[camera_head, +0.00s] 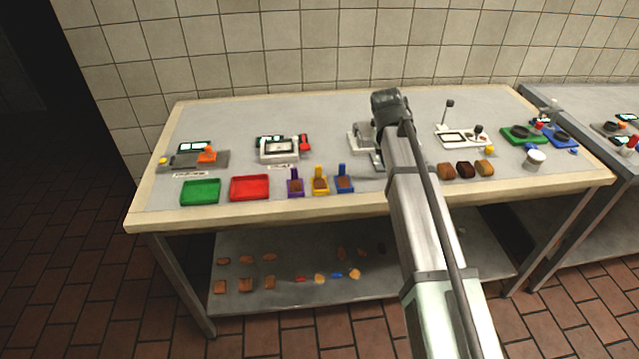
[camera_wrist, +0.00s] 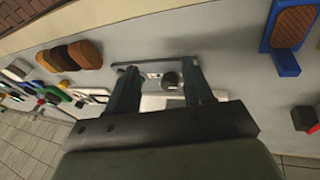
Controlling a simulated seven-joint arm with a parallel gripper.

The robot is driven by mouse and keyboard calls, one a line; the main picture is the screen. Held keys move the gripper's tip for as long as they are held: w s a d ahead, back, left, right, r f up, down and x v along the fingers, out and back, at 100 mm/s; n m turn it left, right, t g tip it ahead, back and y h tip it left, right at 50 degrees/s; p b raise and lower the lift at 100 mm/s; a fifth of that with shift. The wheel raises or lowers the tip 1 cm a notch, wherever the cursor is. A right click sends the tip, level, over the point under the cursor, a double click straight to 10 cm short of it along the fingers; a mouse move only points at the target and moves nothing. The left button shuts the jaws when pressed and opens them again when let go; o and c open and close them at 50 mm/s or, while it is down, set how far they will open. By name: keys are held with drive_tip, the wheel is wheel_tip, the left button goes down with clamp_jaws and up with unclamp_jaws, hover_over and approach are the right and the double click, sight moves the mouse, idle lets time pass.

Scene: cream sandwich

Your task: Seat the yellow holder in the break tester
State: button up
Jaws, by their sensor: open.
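The yellow holder (camera_head: 320,187) stands on the table in the head view, between a purple holder (camera_head: 295,187) and a blue holder (camera_head: 344,184). A brown piece sits in it. I cannot tell which device is the break tester, since the labels are too small to read. A white-grey device (camera_head: 361,142) is partly hidden behind my arm. In the wrist view, my gripper (camera_wrist: 160,72) is open with nothing held, its fingers apart over a pale device with a dark knob (camera_wrist: 171,78). The blue holder (camera_wrist: 291,30) shows at upper right there. The yellow holder is not in the wrist view.
Green (camera_head: 201,192) and red (camera_head: 250,188) trays lie at front left. Behind are a grey device with an orange part (camera_head: 207,155) and a white device with a red part (camera_head: 280,149). Brown blocks (camera_head: 465,169) and a levered white device (camera_head: 463,138) stand right of my arm.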

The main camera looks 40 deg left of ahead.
drive_tip(key=s+a+r+g, duration=0.1)
drive_tip(key=s+a+r, duration=0.15)
drive_tip(key=a, duration=0.25)
drive_tip(key=s+a+r+g, duration=0.1)
drive_tip(key=s+a+r, duration=0.15)
drive_tip(key=a, duration=0.25)
wheel_tip(320, 180, up, 2)
drive_tip(key=r+n+g, duration=0.1)
drive_tip(key=g, duration=0.1)
hover_over(319, 167)
drive_tip(key=s, duration=0.1)
drive_tip(key=shift+y, duration=0.4)
wheel_tip(319, 167, down, 8)
drive_tip(key=shift+d+r, duration=0.1)
drive_tip(key=shift+w+f, duration=0.2)
drive_tip(key=shift+f, duration=1.2)
drive_tip(key=shift+w+f, duration=0.2)
drive_tip(key=shift+f, duration=1.15)
clamp_jaws()
